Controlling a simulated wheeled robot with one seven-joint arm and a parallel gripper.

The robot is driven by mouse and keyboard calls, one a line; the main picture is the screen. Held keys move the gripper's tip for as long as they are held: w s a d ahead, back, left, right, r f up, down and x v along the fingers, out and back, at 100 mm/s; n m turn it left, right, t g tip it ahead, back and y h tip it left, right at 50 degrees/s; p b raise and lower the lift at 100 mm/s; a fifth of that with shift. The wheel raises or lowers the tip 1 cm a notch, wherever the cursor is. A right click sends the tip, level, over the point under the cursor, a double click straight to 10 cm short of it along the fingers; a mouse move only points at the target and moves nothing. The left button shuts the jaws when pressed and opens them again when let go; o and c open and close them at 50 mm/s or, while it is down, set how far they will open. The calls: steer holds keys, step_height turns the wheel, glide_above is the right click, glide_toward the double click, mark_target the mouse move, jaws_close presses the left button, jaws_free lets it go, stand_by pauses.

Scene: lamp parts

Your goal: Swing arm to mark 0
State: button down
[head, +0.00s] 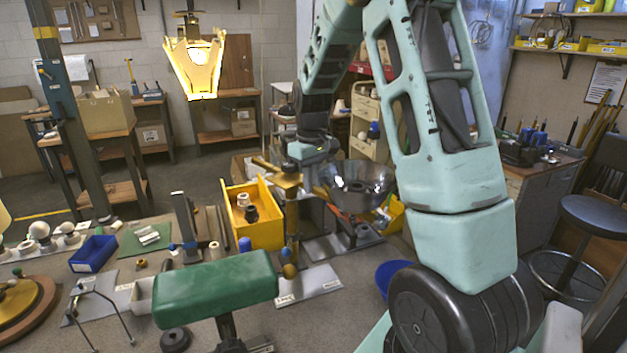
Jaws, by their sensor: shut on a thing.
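A brass lamp post (291,222) stands upright on a grey mat in the middle of the head view. A brass swing arm (264,164) sits at its top and points to the back left. My gripper (303,166) is at the top of the post, shut on the swing arm, but its fingertips are small and partly hidden. The marks on the post, including mark 0, are too small to read.
A shiny metal bowl (357,183) is just right of the post. A yellow bin (258,228) with parts stands left of it. A green padded rest (216,287) is in front, and a blue bin (93,254) and small parts lie left.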

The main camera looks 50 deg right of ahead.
steer(key=shift+w+a+m+p, duration=0.25)
steer(key=shift+a+m, duration=0.55)
steer(key=shift+m, duration=0.35)
steer(key=shift+w+a+m+p, duration=0.25)
steer(key=shift+a+m, duration=0.5)
steer(key=shift+m, duration=0.4)
steer(key=c, duration=1.4)
jaws_free()
steer(key=shift+r, duration=0.1)
step_height(320, 180, up, 17)
steer(key=b, duration=0.2)
steer(key=shift+r+b, duration=0.15)
steer(key=shift+b, duration=0.15)
